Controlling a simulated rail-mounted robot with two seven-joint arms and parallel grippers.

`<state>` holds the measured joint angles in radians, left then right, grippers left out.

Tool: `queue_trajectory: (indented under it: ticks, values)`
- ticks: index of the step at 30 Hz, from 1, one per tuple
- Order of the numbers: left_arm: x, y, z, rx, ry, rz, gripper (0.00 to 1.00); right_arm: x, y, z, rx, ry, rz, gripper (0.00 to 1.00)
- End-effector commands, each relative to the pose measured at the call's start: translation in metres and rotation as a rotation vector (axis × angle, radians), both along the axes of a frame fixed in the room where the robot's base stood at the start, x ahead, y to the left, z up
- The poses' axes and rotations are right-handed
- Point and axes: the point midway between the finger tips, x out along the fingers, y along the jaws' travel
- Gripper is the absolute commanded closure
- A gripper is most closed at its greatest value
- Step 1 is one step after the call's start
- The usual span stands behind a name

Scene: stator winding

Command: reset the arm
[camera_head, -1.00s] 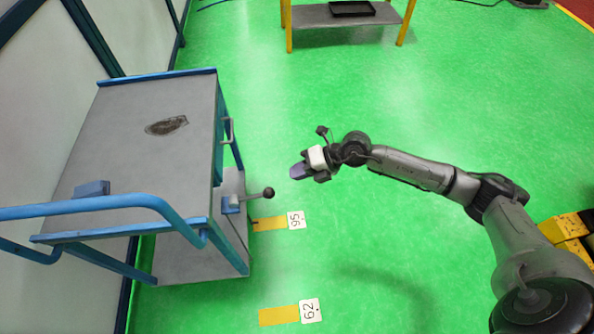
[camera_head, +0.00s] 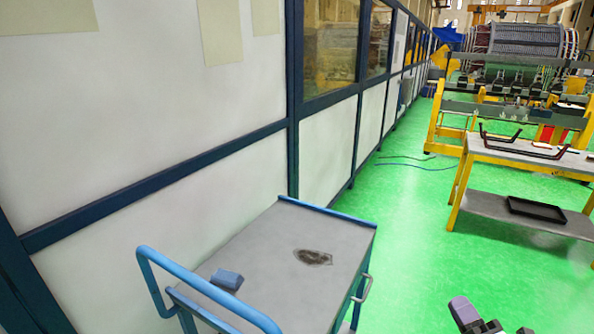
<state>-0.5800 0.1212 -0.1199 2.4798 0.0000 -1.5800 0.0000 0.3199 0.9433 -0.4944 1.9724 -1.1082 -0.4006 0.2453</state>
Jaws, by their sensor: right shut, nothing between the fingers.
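My right gripper (camera_head: 466,316) shows only in part at the bottom edge, right of centre, above the green floor. Its purple fingertip end points up and to the left, and the fingers are shut with nothing held. The rest of the right arm is cut off below the frame. The gripper is to the right of the cart and apart from it. My left gripper is not in view.
A grey cart (camera_head: 268,262) with blue rails stands at lower centre, a blue block (camera_head: 227,279) on its top. A yellow-framed table (camera_head: 527,155) with a black tray (camera_head: 537,209) on its lower shelf is at right. A white panelled wall (camera_head: 150,110) fills the left.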

Motion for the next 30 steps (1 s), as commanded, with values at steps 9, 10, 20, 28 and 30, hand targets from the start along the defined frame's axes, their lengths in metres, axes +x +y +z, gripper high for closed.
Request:
queue_trajectory:
  ticks: [9,10,20,28,30]
  values:
    - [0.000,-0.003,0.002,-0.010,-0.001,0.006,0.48,-0.032,-0.045,-0.005,0.620,0.189,-0.505,1.00]
    - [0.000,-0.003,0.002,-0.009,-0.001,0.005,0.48,-0.040,-0.043,-0.018,0.680,0.256,-0.546,1.00]
    - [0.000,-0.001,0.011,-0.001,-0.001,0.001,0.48,-0.183,0.061,-0.163,1.212,1.077,-0.660,1.00]
    - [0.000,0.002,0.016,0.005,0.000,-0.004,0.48,-0.272,0.093,-0.222,1.404,1.288,-0.794,1.00]
    - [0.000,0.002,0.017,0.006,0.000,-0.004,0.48,-0.292,0.099,-0.234,1.426,1.334,-0.833,1.00]
